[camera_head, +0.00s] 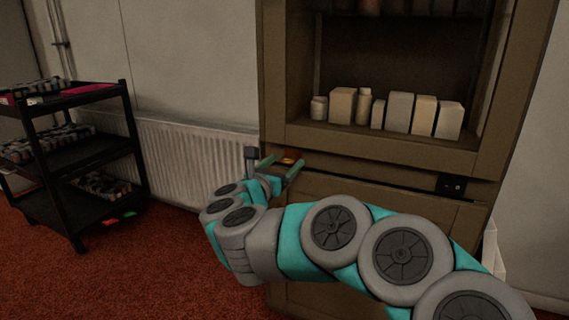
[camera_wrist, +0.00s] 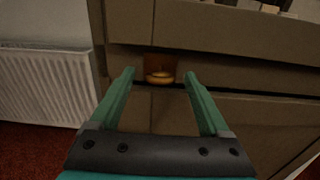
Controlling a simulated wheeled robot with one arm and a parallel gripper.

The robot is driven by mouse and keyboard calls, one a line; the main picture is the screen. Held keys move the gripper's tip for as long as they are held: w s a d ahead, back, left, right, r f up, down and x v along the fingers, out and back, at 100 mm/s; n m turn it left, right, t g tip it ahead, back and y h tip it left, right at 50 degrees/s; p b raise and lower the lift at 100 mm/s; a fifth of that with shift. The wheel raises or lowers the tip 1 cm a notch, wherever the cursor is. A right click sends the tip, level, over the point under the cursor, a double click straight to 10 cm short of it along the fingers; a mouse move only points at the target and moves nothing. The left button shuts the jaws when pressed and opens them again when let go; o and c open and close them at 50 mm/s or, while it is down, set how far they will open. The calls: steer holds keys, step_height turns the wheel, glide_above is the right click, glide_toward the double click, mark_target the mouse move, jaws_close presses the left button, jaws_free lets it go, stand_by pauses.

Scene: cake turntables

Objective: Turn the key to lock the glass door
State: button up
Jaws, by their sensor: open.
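The key (camera_wrist: 159,79) shows in the wrist view as a small brass-orange, rounded bow in front of a brown plate on the cabinet front. In the head view the key (camera_head: 290,159) is a small orange spot, partly hidden by my gripper. My gripper (camera_head: 281,166) is open and empty. In the wrist view its two green fingers (camera_wrist: 159,88) point toward the cabinet, one on each side of the key, with clear gaps to it. The cabinet's upper door (camera_head: 375,147) has a wooden frame around a window-like opening. I cannot make out the glass itself.
Pale boxes and bottles (camera_head: 398,110) stand on the shelf behind the opening. A dark fitting (camera_head: 451,185) is at the cabinet's right. A white radiator (camera_head: 190,160) is on the wall to the left. A black shelf cart (camera_head: 75,155) stands far left on red carpet.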

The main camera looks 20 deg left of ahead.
steer(key=shift+w, duration=0.3)
jaws_close()
stand_by(0.5)
